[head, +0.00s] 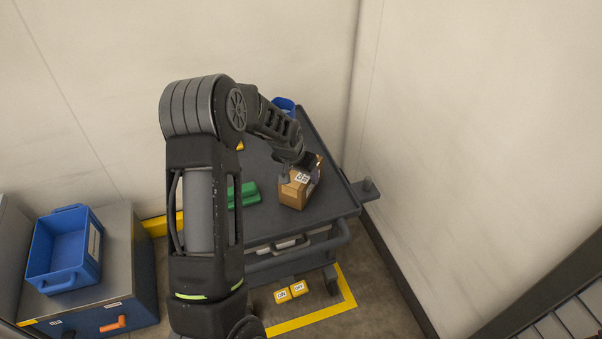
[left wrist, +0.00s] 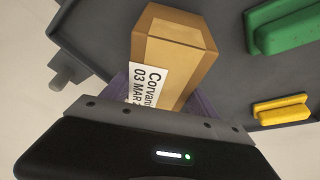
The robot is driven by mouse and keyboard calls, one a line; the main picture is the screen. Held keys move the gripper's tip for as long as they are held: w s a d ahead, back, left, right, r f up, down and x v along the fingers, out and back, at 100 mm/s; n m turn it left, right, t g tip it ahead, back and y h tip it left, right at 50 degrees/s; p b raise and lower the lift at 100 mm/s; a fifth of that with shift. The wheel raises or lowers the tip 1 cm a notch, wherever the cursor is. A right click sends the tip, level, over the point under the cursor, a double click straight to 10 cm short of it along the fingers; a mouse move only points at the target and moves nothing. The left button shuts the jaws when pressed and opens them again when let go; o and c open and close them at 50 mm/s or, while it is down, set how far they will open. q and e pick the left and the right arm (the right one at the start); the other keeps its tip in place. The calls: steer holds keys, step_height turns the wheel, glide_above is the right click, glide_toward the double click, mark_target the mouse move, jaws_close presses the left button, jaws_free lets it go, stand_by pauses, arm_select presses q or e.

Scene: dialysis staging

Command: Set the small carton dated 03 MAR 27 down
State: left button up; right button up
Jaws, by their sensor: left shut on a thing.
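The small brown carton (head: 292,194) is in my left gripper (head: 292,172) over the near right part of the grey cart top (head: 323,205). In the left wrist view the carton (left wrist: 178,55) has a white label reading "Corvan" and "03 MAR 2", with the rest cut off by the gripper. My left gripper is shut on the carton's end. The carton is at or just above the cart top; I cannot tell whether its underside touches. My right gripper is out of view.
Green blocks (head: 248,196) lie left of the carton, and a yellow block (left wrist: 282,109) shows in the left wrist view. A blue container (head: 284,104) stands at the cart's far end. A blue bin (head: 65,250) sits on a cabinet at left. Walls close in behind and right.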

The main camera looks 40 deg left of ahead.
arm_select(q)
steer(key=shift+f, duration=0.1)
steer(key=o, duration=1.3)
steer(key=shift+f, duration=0.15)
steer(key=o, duration=0.5)
steer(key=shift+r, duration=0.45)
steer(key=v, duration=1.1)
steer(key=shift+s+r, duration=0.25)
